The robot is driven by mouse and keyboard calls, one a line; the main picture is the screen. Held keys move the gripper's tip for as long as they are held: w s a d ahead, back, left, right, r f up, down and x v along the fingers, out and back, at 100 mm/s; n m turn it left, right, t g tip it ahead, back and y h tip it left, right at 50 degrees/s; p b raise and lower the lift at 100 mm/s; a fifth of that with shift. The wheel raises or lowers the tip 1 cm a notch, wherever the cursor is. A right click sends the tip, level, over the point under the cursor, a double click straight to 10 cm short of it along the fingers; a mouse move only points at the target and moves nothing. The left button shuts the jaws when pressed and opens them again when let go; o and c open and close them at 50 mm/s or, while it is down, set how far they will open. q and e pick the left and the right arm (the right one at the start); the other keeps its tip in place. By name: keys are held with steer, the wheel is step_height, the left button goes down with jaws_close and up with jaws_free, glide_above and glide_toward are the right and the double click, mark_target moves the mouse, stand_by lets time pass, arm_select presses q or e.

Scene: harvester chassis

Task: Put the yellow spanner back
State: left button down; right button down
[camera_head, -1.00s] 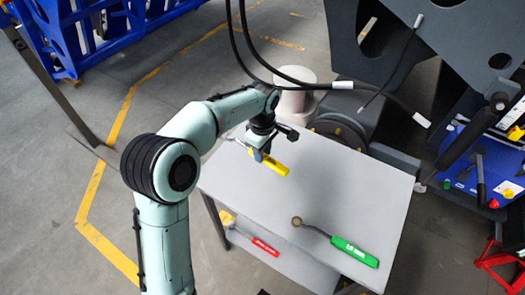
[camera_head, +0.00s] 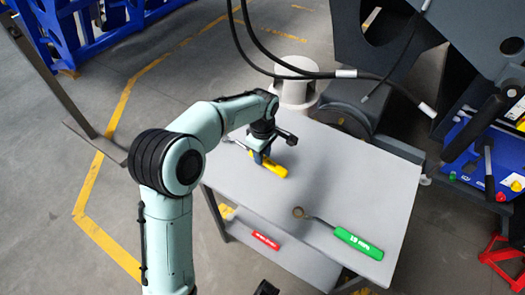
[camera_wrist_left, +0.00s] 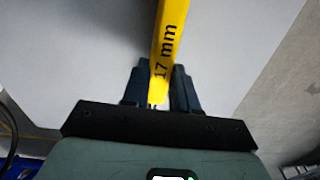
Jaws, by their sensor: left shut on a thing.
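The yellow spanner (camera_head: 274,168) is in my left gripper (camera_head: 263,156), over the back left part of the grey table (camera_head: 335,180). Its metal shaft points to the back left and its yellow handle to the front right. I cannot tell whether it touches the tabletop. In the left wrist view the handle (camera_wrist_left: 168,45), marked "17 mm", runs between the fingers of the left gripper (camera_wrist_left: 160,85), which are shut on it. The spanner's metal end is out of that view.
A green-handled spanner (camera_head: 358,243) lies near the table's front right. A red-handled tool (camera_head: 265,240) lies on the lower shelf. Black cables (camera_head: 290,68) hang behind the table near the dark chassis (camera_head: 460,40). A blue tool board (camera_head: 480,160) stands at the right.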

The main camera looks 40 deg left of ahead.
arm_select(q)
steer(key=shift+f, duration=0.1)
steer(key=c, duration=0.8)
jaws_free()
step_height(320, 180, up, 13)
steer(key=p, duration=0.2)
steer(key=shift+r+p, duration=0.2)
steer(key=shift+p, duration=0.2)
